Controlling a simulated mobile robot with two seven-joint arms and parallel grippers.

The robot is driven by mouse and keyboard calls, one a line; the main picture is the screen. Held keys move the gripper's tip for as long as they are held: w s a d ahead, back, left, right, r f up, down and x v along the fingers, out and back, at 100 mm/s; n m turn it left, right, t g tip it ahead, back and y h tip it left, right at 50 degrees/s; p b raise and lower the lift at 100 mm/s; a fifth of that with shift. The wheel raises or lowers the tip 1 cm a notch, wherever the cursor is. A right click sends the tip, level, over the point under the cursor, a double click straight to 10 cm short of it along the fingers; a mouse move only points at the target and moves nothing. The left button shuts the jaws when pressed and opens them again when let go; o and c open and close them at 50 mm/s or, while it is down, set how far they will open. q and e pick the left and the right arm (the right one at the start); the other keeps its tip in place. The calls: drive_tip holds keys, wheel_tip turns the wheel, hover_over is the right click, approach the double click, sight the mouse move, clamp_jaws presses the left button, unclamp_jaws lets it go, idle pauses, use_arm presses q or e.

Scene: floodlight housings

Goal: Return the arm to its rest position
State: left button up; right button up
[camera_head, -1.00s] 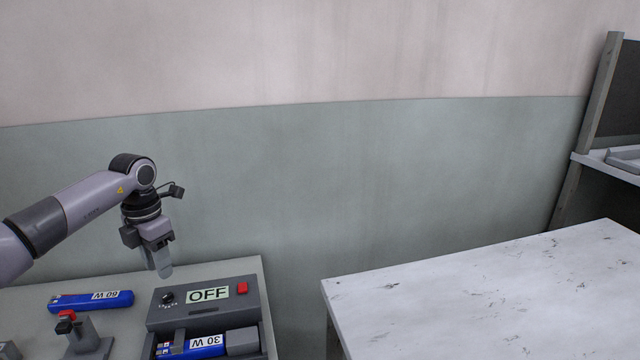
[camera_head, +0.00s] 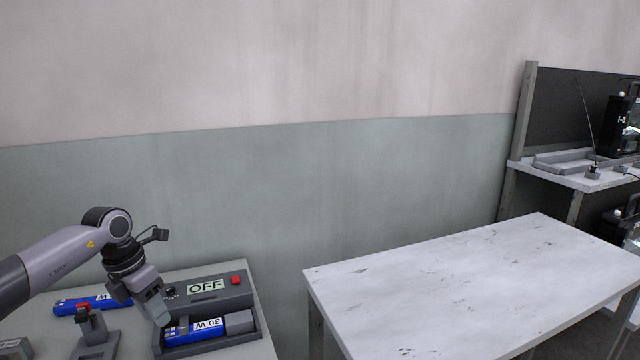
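My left arm comes in from the left, and its gripper (camera_head: 159,312) points down at the left end of the grey tester box. The fingertips overlap the left end of a blue battery labelled 30 W (camera_head: 205,329), which lies in the box's tray. I cannot tell whether they touch it, or whether the fingers are open or shut. The box's panel (camera_head: 232,299) has a dial, a display reading OFF (camera_head: 206,286) and a red button (camera_head: 236,280). My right gripper is not in view.
Another blue battery (camera_head: 75,306) lies behind a grey stand with a red top (camera_head: 87,322), left of the box. A bare white table (camera_head: 450,285) stands to the right, across a gap. A shelf unit (camera_head: 575,178) with dark equipment (camera_head: 622,125) stands at far right.

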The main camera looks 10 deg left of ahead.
use_arm(q)
drive_tip(key=w+d+f+t+h, duration=0.1)
drive_tip(key=d+f+h, duration=0.15)
drive_tip(key=d, duration=0.65)
drive_tip(key=w+d+f+t+h, duration=0.1)
drive_tip(key=d+h, duration=0.3)
drive_tip(key=d, duration=0.5)
drive_tip(key=s+d+r+n+t+h, duration=0.3)
drive_tip(key=d+r+n+t+h, duration=0.45)
drive_tip(key=d, duration=0.55)
drive_tip(key=s+a+f+n+t+y, duration=0.2)
drive_tip(key=s+a+f+n+y, duration=0.2)
drive_tip(key=a+n+y, duration=0.55)
drive_tip(key=s+a+f+n+t+y, duration=0.2)
drive_tip(key=s+a+f+n+y, duration=0.3)
drive_tip(key=n, duration=1)
drive_tip(key=s+f+n+g+y, duration=0.1)
drive_tip(key=s+f+n+g, duration=0.4)
drive_tip(key=s, duration=0.6)
drive_tip(key=s+f+n+g, duration=0.2)
drive_tip(key=s+f+g, duration=0.3)
drive_tip(key=s, duration=0.5)
drive_tip(key=w+d+f+m+t+h, duration=0.1)
drive_tip(key=w+d+f+t+h, duration=0.1)
drive_tip(key=w+f+t, duration=0.3)
wheel_tip(320, 180, down, 2)
drive_tip(key=shift+w+f+t, duration=0.2)
drive_tip(key=shift+w+t, duration=0.15)
drive_tip(key=shift+w, duration=0.55)
